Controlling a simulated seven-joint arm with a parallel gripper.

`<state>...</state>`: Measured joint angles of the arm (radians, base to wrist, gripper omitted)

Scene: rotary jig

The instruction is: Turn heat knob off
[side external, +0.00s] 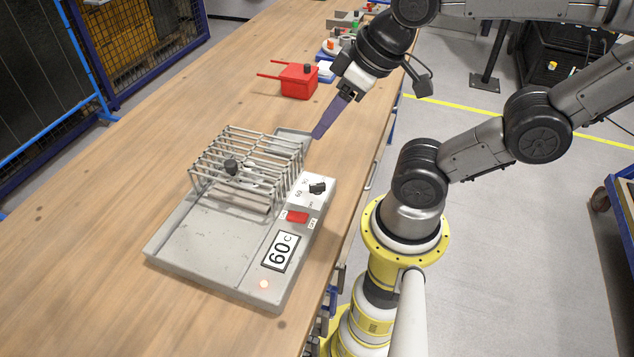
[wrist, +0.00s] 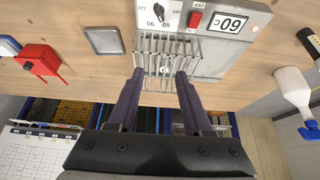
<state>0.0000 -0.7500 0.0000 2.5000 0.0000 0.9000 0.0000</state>
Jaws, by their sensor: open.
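The heat knob (side external: 317,188) is a small black dial on a white panel with printed numbers, on the right side of a grey heating unit (side external: 190,255). It also shows at the top of the wrist view (wrist: 159,12). The unit's display (side external: 281,251) reads 60 C, and a red switch (side external: 297,217) sits between knob and display. My gripper (side external: 317,135) is open and empty, above the table beyond the knob, apart from it. In the wrist view its two dark fingers (wrist: 160,72) are spread, with the wire rack showing between and beyond their tips.
The wire rack (side external: 245,160) with a black handle stands on the unit, beside the knob. A shallow grey tray (wrist: 103,40) lies close by. A red box (side external: 298,80) with two prongs stands farther back. The wooden table left of the unit is clear.

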